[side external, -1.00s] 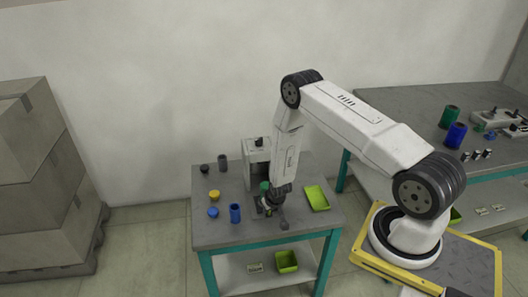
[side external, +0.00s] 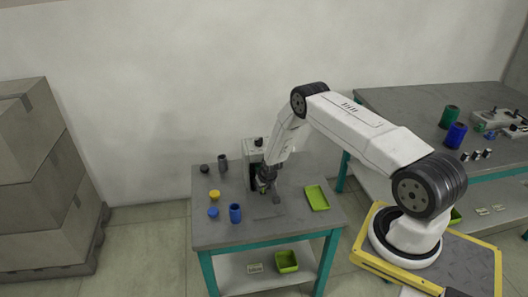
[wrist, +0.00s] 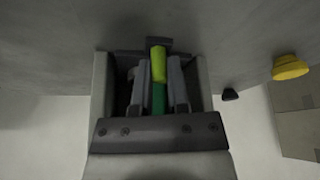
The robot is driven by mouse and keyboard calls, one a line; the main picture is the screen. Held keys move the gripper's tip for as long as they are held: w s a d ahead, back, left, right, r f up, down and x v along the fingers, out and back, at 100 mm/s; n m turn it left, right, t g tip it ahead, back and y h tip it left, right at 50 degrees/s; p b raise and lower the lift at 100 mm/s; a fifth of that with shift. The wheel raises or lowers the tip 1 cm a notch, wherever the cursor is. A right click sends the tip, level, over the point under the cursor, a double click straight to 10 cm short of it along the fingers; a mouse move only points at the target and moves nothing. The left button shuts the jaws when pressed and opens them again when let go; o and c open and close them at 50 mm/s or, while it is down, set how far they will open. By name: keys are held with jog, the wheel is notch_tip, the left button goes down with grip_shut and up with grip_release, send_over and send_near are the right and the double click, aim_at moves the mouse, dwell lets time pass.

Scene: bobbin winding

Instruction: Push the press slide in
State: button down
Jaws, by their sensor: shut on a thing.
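The press (side external: 250,150) is a grey upright frame at the back of the small table. My gripper (side external: 266,188) is down at the press front. Its two grey fingers flank a narrow green and lime piece (wrist: 158,97) between the walls, and are shut on it. A dark end piece (wrist: 158,43), seemingly of the press slide, lies just beyond. Most of the slide is hidden under my gripper.
A blue cup (side external: 235,213), a blue cap (side external: 213,212), a yellow cap (side external: 214,195) and dark pieces stand left of the press. A lime tray (side external: 317,198) lies to the right. The table front (side external: 268,230) is clear.

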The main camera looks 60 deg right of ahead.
jog(key=shift+w+d, duration=0.25)
jog(key=shift+w, duration=0.05)
jog(key=c, duration=0.6)
grip_release()
jog(key=shift+d, duration=0.1)
jog(key=shift+r, duration=0.2)
jog(key=shift+v, duration=3.7)
jog(key=shift+r, duration=0.1)
